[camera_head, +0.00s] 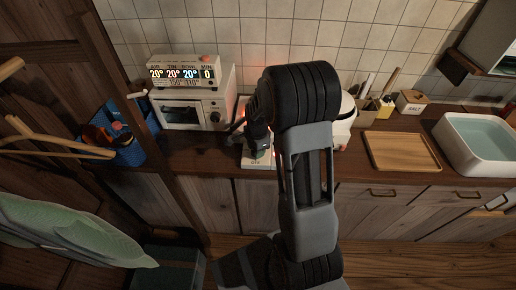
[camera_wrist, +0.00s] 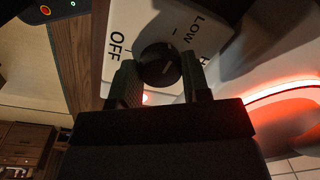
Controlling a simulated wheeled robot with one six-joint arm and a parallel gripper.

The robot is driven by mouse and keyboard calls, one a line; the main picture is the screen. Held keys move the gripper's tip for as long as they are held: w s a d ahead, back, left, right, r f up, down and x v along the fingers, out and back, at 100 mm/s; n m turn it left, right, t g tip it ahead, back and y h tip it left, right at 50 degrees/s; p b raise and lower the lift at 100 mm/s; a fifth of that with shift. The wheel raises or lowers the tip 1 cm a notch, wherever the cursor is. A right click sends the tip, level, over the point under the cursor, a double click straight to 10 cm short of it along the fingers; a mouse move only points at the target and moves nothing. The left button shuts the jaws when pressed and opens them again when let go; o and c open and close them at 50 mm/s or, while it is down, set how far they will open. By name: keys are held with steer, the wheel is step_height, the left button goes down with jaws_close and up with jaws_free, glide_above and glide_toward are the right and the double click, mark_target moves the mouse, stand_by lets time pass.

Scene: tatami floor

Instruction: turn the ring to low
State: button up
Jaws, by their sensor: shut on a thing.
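The black round knob (camera_wrist: 158,65) sits on a white panel (camera_wrist: 140,22) marked OFF, LOW and a partly hidden word starting with H. My gripper (camera_wrist: 160,85) is shut on the knob, one finger on each side. A pale line shows on the knob's face, but I cannot tell surely which mark it points to. In the head view my gripper (camera_head: 258,140) reaches down to the white panel (camera_head: 256,164) on the counter, and my arm hides much of the ring unit. A red-orange glowing band (camera_wrist: 285,88) curves along the right of the wrist view.
A blue basket (camera_head: 130,152) is further left. A wooden tray (camera_head: 400,151) and a white basin (camera_head: 453,152) are at right.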

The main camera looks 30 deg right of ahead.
steer(key=shift+s+d, duration=0.1)
steer(key=o, duration=0.7)
steer(key=shift+s+d, duration=0.1)
steer(key=shift+d, duration=0.05)
steer(key=shift+o, duration=1.1)
steer(key=shift+a, duration=0.2)
steer(key=shift+r, duration=0.55)
step_height(320, 180, up, 13)
steer(key=shift+s+f, duration=0.15)
steer(key=shift+s, duration=0.2)
